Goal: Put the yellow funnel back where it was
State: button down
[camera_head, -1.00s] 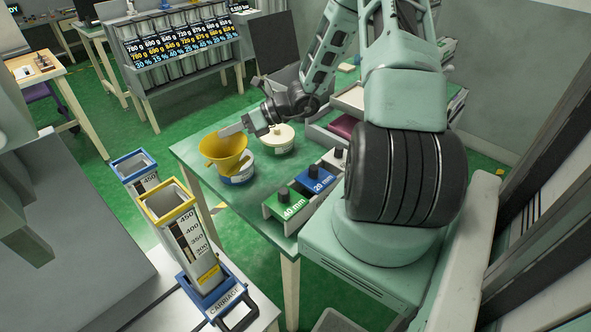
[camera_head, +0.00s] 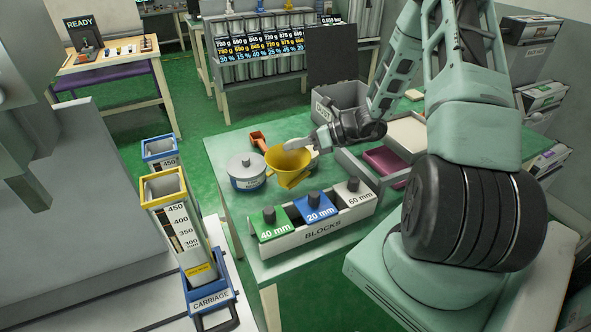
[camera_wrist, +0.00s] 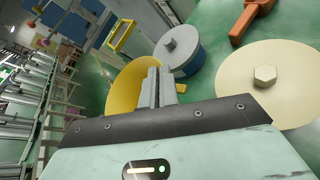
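The yellow funnel (camera_head: 288,163) is in my gripper (camera_head: 314,145), over the green table's middle, to the right of a grey-lidded pot (camera_head: 247,171). In the wrist view my gripper's fingers (camera_wrist: 158,86) are close together at the rim of the funnel (camera_wrist: 124,86), with its wall between them. The funnel's wide mouth faces up in the head view, and it seems clear of the table. The grey-lidded pot, with a blue body, also shows in the wrist view (camera_wrist: 182,52).
A cream round lid (camera_wrist: 268,82) lies close to the gripper. An orange tool (camera_head: 259,141) is behind the pot. A blocks tray (camera_head: 322,229) lines the table's front. Yellow-rimmed (camera_head: 180,225) and blue-rimmed (camera_head: 160,150) columns stand left. A grey bin (camera_head: 341,97) is behind.

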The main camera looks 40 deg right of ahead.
aim_at(294, 162)
jog(key=shift+f, duration=2.9)
jog(key=shift+f, duration=0.2)
jog(key=c, duration=1.7)
grip_release()
jog(key=shift+r, duration=0.1)
